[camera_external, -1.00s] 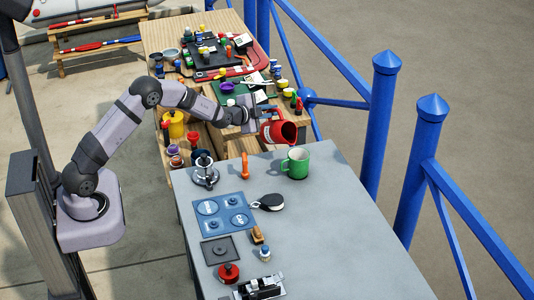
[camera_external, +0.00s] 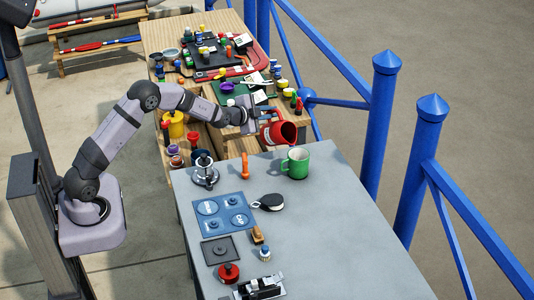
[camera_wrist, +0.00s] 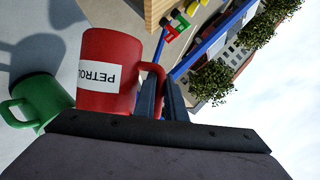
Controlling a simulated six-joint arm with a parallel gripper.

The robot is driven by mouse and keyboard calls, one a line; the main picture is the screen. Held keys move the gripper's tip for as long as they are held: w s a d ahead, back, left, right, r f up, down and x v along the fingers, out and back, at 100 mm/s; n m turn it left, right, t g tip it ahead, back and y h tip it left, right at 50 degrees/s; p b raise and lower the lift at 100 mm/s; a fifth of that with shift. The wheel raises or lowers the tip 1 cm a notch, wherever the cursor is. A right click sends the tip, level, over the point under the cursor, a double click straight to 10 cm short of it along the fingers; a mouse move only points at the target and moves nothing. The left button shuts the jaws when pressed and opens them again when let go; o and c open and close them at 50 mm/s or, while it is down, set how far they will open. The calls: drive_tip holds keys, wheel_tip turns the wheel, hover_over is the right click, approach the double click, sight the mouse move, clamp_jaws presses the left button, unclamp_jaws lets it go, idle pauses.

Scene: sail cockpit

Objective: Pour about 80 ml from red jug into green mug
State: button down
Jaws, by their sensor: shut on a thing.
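The red jug (camera_external: 279,132) is held in the air beyond the back edge of the grey table, tilted with its open mouth to the right. My gripper (camera_external: 254,117) is shut on its handle. In the wrist view the red jug (camera_wrist: 108,70) bears a white "PETROL" label, and the gripper fingers (camera_wrist: 168,98) close on its handle. The green mug (camera_external: 296,163) stands upright on the grey table, in front of and below the jug. It also shows in the wrist view (camera_wrist: 42,101) at the left. No liquid stream is visible, and the jug's contents are hidden.
The grey table (camera_external: 320,240) holds an orange-handled item (camera_external: 245,165), a black-and-white pulley block (camera_external: 268,202) and a metal winch-like fitting (camera_external: 205,173). Blue railing posts (camera_external: 381,125) stand to the right. A cluttered wooden bench (camera_external: 165,35) lies behind. The right of the table is clear.

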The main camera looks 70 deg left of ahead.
drive_tip(key=shift+s+a+f+n+h+b, duration=0.1)
drive_tip(key=shift+a+f+n+h+b, duration=0.15)
drive_tip(key=shift+f+b, duration=0.75)
drive_tip(key=shift+s+a+f+n+h+b, duration=0.15)
drive_tip(key=shift+n+b, duration=0.1)
drive_tip(key=shift+b, duration=1.55)
drive_tip(key=shift+w+r, duration=0.1)
drive_tip(key=shift+a+f+n+b, duration=0.2)
drive_tip(key=shift+n+b, duration=0.1)
drive_tip(key=shift+r+p, duration=0.2)
drive_tip(key=shift+p, duration=0.75)
drive_tip(key=p, duration=0.1)
drive_tip(key=h+p, duration=0.1)
drive_tip(key=p, duration=0.1)
drive_tip(key=shift+a+f+n, duration=0.15)
drive_tip(key=shift+f+n, duration=0.15)
drive_tip(key=p, duration=0.2)
drive_tip(key=a+p, duration=0.1)
drive_tip(key=shift+s+f+n+p, duration=0.2)
drive_tip(key=shift+f+n+p, duration=0.1)
drive_tip(key=shift+p, duration=0.1)
drive_tip(key=a+f+n+t+h+p, duration=0.1)
drive_tip(key=a+f+n+h+p, duration=0.2)
drive_tip(key=f+n+p, duration=0.1)
drive_tip(key=shift+s+a+f+t+p, duration=0.2)
drive_tip(key=shift+s+f+t+p, duration=0.2)
drive_tip(key=shift+f, duration=0.4)
